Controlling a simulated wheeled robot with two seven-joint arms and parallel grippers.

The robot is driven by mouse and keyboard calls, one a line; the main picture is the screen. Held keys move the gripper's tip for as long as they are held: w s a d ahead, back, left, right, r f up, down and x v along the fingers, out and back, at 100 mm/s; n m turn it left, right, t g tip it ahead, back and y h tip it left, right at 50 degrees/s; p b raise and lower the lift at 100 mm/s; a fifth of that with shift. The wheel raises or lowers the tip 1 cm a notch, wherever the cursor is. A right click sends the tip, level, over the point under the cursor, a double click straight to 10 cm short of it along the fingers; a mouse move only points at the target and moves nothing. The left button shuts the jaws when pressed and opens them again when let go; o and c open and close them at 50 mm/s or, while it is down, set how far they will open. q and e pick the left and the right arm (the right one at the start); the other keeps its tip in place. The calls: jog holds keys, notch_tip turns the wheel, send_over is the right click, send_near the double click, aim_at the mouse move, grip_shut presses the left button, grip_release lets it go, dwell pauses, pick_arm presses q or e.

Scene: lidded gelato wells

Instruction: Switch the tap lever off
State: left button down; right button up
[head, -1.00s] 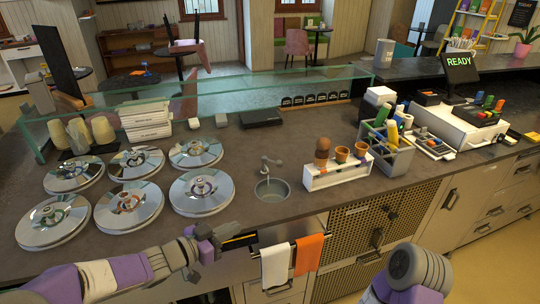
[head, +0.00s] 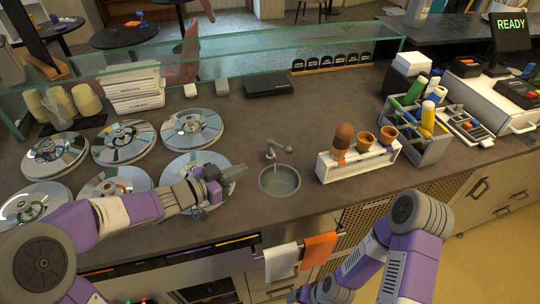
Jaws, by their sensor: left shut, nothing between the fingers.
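The small grey tap (head: 271,153) stands at the back rim of the round sink (head: 279,181). Its short lever (head: 288,148) sticks out to the right of the tap body. Whether water runs from the spout is too small to tell. My left gripper (head: 238,172) is shut and empty. It is left of the tap and sink, over the counter by the front right lid, apart from the tap, with its fingers pointing right toward it.
Several round shiny lids (head: 192,128) lie left of the tap. A white cone holder (head: 359,163) stands right of the sink, with a bottle caddy (head: 420,145) beyond. A glass screen (head: 240,72) runs behind. Towels (head: 320,250) hang in front. Counter around the tap is clear.

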aim_at(285, 151)
pick_arm(q)
jog(key=shift+b+x, duration=1.9)
jog(key=shift+x, duration=5.1)
jog(key=shift+d+f, duration=0.1)
